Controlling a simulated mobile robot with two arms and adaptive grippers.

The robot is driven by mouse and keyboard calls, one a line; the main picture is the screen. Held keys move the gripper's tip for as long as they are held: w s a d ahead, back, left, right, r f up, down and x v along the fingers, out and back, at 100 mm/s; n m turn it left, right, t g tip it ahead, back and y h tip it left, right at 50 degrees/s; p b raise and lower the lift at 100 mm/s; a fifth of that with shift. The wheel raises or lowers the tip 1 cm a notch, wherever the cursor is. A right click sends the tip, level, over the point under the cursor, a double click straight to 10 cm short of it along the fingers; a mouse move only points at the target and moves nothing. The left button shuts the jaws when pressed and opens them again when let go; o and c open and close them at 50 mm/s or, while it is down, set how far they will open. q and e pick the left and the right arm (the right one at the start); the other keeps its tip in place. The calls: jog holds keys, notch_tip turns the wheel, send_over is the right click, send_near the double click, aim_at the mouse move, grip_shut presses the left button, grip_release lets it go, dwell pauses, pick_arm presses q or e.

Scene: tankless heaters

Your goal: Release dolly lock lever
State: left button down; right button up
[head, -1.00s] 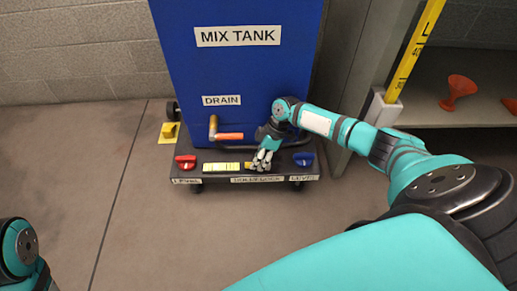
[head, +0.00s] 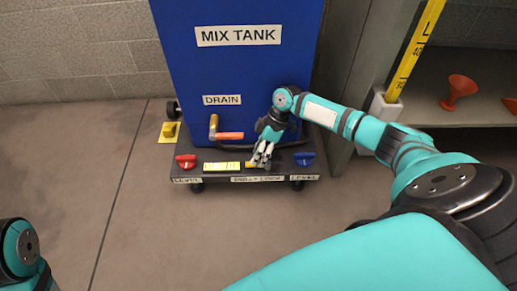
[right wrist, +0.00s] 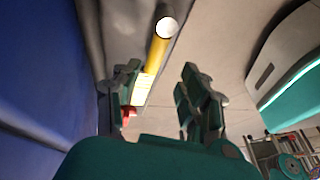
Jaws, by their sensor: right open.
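The yellow dolly lock lever (head: 250,164) lies at the middle of the black dolly's front, above the DOLLY LOCK label (head: 257,179). In the right wrist view it is a yellow bar with a pale round end (right wrist: 160,45), beyond and roughly between my fingertips. My right gripper (head: 261,162) points down at the lever's right end, and partly hides it. In the right wrist view my right gripper (right wrist: 160,85) is open, with a gap between its fingers; contact with the lever cannot be told. My left gripper is not in view.
The blue MIX TANK (head: 240,70) stands on the dolly, with an orange-handled drain valve (head: 228,135). A red knob (head: 186,161) and a blue knob (head: 304,158) flank the lever. A shelf with orange funnels (head: 459,90) is at right. Floor in front is clear.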

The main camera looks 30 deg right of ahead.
notch_tip(320, 180, up, 6)
jog(key=shift+r, duration=0.15)
dwell(0.5)
